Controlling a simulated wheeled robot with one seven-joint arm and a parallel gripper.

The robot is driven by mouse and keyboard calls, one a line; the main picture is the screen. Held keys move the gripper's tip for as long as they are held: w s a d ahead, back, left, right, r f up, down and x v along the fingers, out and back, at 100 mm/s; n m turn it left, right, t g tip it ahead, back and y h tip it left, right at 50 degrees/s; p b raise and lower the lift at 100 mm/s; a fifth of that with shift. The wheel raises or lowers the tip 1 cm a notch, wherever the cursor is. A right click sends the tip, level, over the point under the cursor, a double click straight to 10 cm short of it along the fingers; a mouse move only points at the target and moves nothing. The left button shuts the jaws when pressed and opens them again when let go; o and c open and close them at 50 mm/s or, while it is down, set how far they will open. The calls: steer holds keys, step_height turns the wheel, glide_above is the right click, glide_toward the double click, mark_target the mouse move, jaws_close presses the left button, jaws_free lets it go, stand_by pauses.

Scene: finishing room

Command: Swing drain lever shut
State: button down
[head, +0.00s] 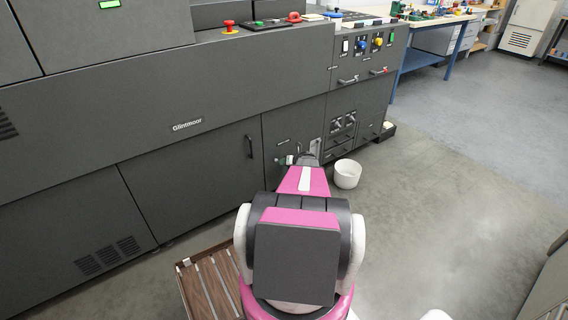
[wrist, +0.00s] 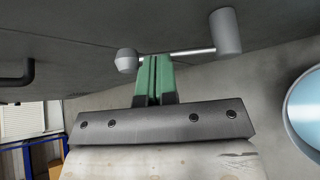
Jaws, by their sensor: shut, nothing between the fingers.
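In the wrist view the drain lever is a thin metal rod (wrist: 190,53) with a rounded grey knob (wrist: 127,61) at its left end and a larger grey cylinder (wrist: 226,32) at its right end. My gripper (wrist: 156,58) has green fingers pressed together, shut and empty. Its fingertips overlap the rod in the picture, just right of the knob; I cannot tell whether they touch it. In the head view my gripper (head: 289,160) is low against the dark machine front (head: 190,180), partly hidden by my arm. The lever is too small to make out clearly there.
A white bucket (head: 347,175) stands on the floor right of my arm. A slatted brown wooden platform (head: 205,285) lies at lower left. The machine front has a dark door handle (head: 249,147). A blue-framed workbench (head: 430,45) stands farther back. The floor at right is open.

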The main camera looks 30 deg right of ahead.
steer(key=shift+a, duration=0.1)
steer(key=f+n+h, duration=0.1)
steer(key=a+f+n+h, duration=0.2)
steer(key=h, duration=0.1)
steer(key=shift+f, duration=0.3)
stand_by(0.4)
steer(key=shift+f, duration=0.1)
stand_by(0.4)
steer(key=shift+s+a+r, duration=0.1)
steer(key=shift+r, duration=0.7)
